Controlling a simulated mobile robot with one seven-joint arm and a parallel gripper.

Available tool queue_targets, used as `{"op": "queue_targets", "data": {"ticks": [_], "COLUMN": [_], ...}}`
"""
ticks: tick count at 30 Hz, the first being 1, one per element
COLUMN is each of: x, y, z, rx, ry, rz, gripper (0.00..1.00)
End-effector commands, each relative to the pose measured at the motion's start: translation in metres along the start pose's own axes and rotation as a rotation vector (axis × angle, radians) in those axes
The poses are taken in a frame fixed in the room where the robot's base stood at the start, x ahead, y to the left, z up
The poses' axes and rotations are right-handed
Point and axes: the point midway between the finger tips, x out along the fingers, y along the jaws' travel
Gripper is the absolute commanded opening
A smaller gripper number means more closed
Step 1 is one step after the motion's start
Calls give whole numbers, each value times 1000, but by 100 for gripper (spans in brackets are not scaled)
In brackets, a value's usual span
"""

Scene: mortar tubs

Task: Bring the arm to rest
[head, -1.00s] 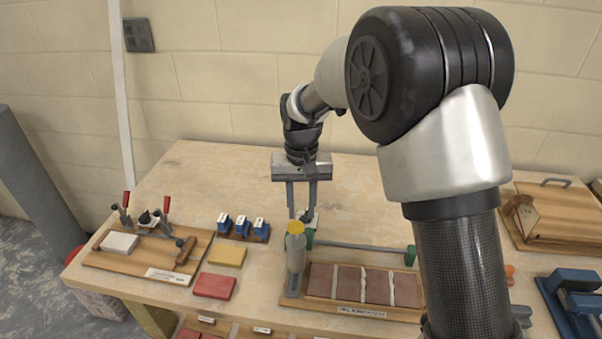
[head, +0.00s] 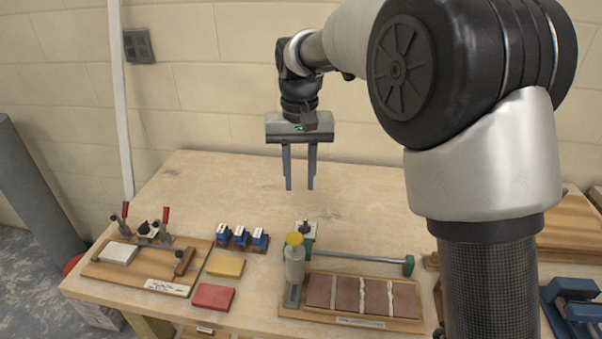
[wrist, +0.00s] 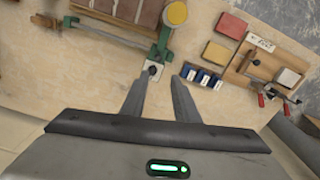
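My gripper (head: 299,188) hangs above the middle of the workbench (head: 190,172), fingers pointing down. Its two fingers are parallel with a gap between them, and nothing is held. In the wrist view my gripper (wrist: 162,80) also shows spread, empty fingertips, with the bench well below. The fingers are clear of the bottle.
A clamp fixture board (head: 130,270) stands at the left, beside several blue blocks (head: 240,238), a yellow block (head: 226,265) and a red block (head: 213,297). A green-ended bar (head: 360,257) lies behind the tiles. A blue tool (head: 575,305) is at the right. The back of the bench is mostly clear.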

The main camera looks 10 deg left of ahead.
Motion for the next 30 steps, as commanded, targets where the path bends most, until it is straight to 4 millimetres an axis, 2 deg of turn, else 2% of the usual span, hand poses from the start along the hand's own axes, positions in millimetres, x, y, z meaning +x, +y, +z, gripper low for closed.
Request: {"op": "queue_targets", "data": {"ticks": [4,8,12,18,24,27,30], "x": [-18,-56,-96,-131,-140,-136,-130], "y": [13,46,88,136,168,177,182], "z": [7,32,75,146,216,242,260], "rx": [11,35,68,114,159,176,187], "ry": [23,81,162,280,393,437,466], "rz": [-4,-12,-17,-8,17,31,43], "gripper": [28,28,28,28,28,28,28]}}
